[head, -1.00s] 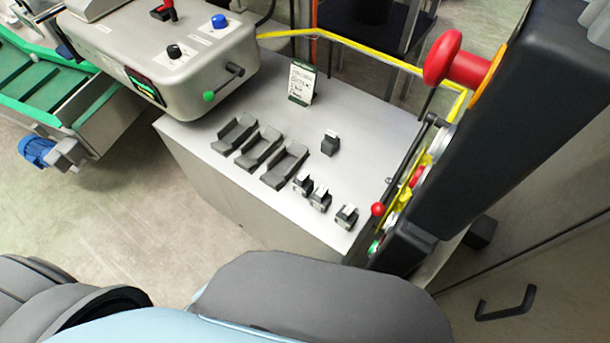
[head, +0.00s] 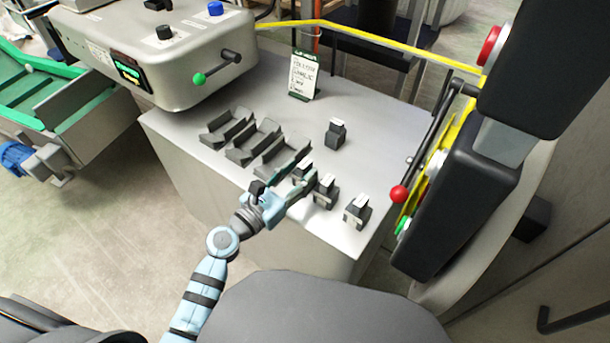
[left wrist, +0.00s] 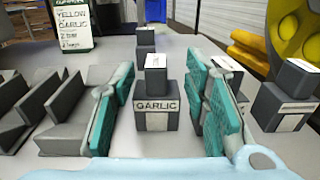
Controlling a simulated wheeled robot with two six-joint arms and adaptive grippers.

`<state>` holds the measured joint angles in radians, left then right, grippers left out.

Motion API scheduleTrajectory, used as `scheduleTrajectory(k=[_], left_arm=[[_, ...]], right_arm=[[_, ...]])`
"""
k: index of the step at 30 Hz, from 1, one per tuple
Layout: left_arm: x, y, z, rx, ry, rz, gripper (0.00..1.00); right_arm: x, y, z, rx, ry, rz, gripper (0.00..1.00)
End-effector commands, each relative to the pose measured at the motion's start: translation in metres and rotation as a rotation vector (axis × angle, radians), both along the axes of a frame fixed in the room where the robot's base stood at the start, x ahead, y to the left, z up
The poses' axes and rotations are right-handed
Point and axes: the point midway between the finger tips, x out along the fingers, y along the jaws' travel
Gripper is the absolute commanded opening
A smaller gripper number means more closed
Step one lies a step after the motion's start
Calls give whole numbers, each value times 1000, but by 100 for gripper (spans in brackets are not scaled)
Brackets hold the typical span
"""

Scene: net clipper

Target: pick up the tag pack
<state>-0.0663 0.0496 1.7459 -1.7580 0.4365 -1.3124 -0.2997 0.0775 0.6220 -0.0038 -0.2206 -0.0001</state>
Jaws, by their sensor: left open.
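Several small dark tag packs with white tops stand on the grey bench. My left gripper (head: 292,184) is open over the leftmost pack of the front row (head: 303,168), which it partly hides. In the left wrist view that pack, labelled GARLIC (left wrist: 155,105), stands upright between my teal fingers (left wrist: 165,108), with gaps showing on both sides. Two other packs stand to its right, the middle one (head: 325,190) and the right one (head: 357,211). A single pack (head: 335,134) stands farther back. My right gripper is not in view.
Three grey angled holders (head: 228,128) lie left of the packs. A handwritten card (head: 303,75) reading yellow and garlic stands behind. A red-knobbed lever (head: 398,194) and yellow frame edge the bench's right side. A grey control box (head: 170,60) overhangs the back left.

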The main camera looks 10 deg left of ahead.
Motion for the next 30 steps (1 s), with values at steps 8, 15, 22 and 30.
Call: scheduleTrajectory(k=[8,15,22,30], left_arm=[[42,-16,3,-2,0,0,42],[42,-16,3,-2,1,0,34],[42,-16,3,-2,1,0,0],[42,-16,4,-2,1,1,0]], right_arm=[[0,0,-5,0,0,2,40],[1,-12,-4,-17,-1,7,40],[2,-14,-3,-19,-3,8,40],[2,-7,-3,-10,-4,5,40]])
